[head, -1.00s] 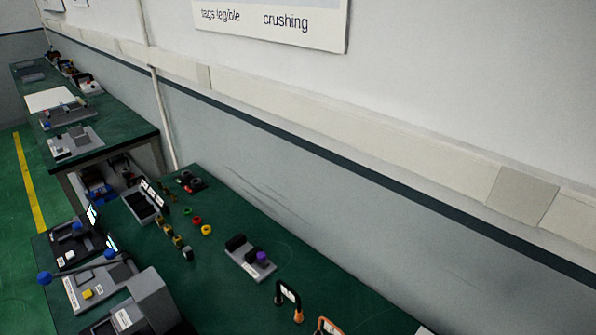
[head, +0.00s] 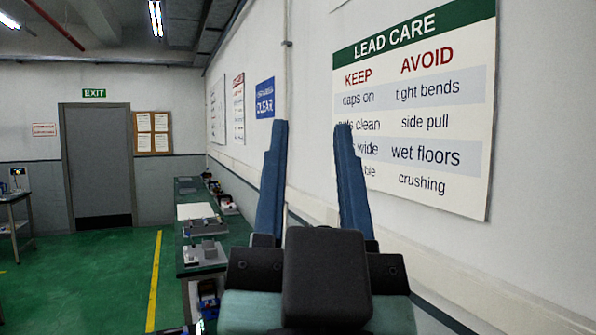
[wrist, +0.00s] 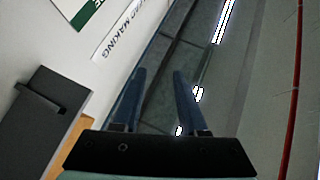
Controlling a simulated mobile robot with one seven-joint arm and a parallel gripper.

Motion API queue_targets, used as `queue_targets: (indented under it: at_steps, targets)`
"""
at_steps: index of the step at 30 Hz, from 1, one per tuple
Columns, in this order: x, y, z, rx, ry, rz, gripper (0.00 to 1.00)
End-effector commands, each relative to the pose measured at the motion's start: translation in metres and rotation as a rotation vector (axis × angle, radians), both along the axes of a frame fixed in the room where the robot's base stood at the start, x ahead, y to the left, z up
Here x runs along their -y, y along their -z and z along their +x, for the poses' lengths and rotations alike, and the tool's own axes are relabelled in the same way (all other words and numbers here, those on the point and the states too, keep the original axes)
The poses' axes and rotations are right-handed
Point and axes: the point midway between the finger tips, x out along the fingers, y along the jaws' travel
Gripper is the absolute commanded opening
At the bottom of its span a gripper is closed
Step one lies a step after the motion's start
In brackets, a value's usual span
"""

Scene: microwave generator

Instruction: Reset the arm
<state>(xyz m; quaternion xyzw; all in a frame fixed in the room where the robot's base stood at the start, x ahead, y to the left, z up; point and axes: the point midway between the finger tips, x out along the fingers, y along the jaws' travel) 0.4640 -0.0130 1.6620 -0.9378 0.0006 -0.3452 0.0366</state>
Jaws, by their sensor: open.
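My gripper (head: 311,130) stands raised in the middle of the head view, with its two blue fingers pointing up and spread wide apart. Nothing is between the fingers, and the wall and a pipe show behind them. In the wrist view my gripper (wrist: 154,75) also shows open and empty, with the ceiling and a lamp strip beyond the fingertips.
A white sign (head: 415,110) hangs on the right wall, partly behind the right finger. A green-topped bench (head: 202,262) with small devices runs along that wall below. A grey door (head: 98,160) is at the back. Green floor (head: 90,275) lies clear at left.

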Motion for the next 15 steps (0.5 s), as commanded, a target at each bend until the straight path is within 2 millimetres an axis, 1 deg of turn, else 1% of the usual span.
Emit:
queue_targets:
  at_steps: [1, 3, 5, 13, 14, 15]
  targets:
    - [-0.007, -0.013, -0.012, 0.051, 0.012, -0.031, 0.42]
    - [-0.011, -0.022, -0.021, 0.093, 0.030, -0.061, 0.42]
    - [-0.012, -0.026, -0.025, 0.110, 0.037, -0.071, 0.42]
    - [-0.012, -0.025, -0.025, 0.109, 0.040, -0.074, 0.42]
    - [-0.012, -0.025, -0.025, 0.108, 0.040, -0.074, 0.42]
    - [-0.012, -0.019, -0.024, 0.108, 0.039, -0.073, 0.42]
